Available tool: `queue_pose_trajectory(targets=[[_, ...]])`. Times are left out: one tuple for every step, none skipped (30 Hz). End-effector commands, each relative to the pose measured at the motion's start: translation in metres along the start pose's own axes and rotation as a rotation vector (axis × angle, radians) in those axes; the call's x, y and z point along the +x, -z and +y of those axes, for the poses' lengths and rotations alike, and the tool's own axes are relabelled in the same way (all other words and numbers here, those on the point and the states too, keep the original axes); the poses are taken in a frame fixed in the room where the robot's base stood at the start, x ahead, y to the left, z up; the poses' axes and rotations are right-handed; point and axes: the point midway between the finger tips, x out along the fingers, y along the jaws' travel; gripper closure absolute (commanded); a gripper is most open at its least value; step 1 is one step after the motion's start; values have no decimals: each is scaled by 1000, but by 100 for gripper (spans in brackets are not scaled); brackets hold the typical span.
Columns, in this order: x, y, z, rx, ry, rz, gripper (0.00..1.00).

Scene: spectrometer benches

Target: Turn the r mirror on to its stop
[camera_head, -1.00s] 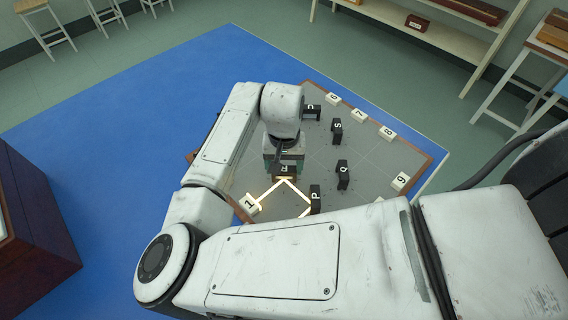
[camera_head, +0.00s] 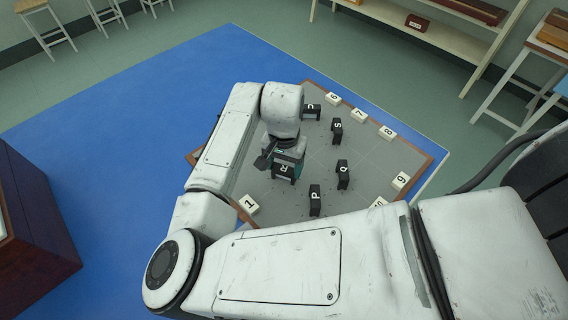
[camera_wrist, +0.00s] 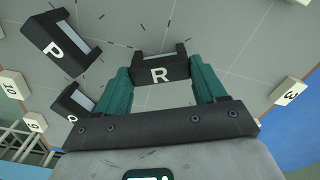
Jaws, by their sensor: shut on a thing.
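The r mirror (camera_wrist: 160,71) is a small black block with a white R on it. In the wrist view it sits between the two green fingers of my gripper (camera_wrist: 163,85), which press on its two sides. In the head view the r mirror (camera_head: 284,172) stands tilted round in the picture on the grey board (camera_head: 230,180), with my gripper (camera_head: 287,158) over it and hiding part of it. No bright beam shows on the board. The mirror's stop cannot be made out.
Other black mirrors stand near: P (camera_head: 315,200), Q (camera_head: 343,175), S (camera_head: 336,131) and U (camera_head: 311,112). White numbered blocks line the board's edge, such as 1 (camera_head: 248,204) and 9 (camera_head: 400,181). My arm hides the board's near side.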

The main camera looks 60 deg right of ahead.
Motion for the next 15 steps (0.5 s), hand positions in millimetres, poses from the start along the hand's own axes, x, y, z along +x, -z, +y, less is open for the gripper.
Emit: queue_pose_trajectory(targets=[[0, 0, 0, 44, 0, 1, 60], [0, 0, 0, 73, 0, 1, 60], [0, 0, 0, 111, 0, 1, 60], [0, 0, 0, 140, 0, 0, 60], [0, 0, 0, 168, 0, 0, 60], [0, 0, 0, 206, 1, 1, 60], [0, 0, -1, 235, 1, 1, 60], [0, 0, -1, 263, 1, 1, 60], [0, 0, -1, 301, 1, 1, 60], [0, 0, -1, 330, 1, 1, 60], [0, 0, -1, 358, 1, 1, 60], [1, 0, -1, 396, 1, 0, 60], [1, 0, -1, 425, 1, 0, 60], [1, 0, -1, 453, 1, 0, 60], [1, 0, -1, 491, 1, 0, 60]])
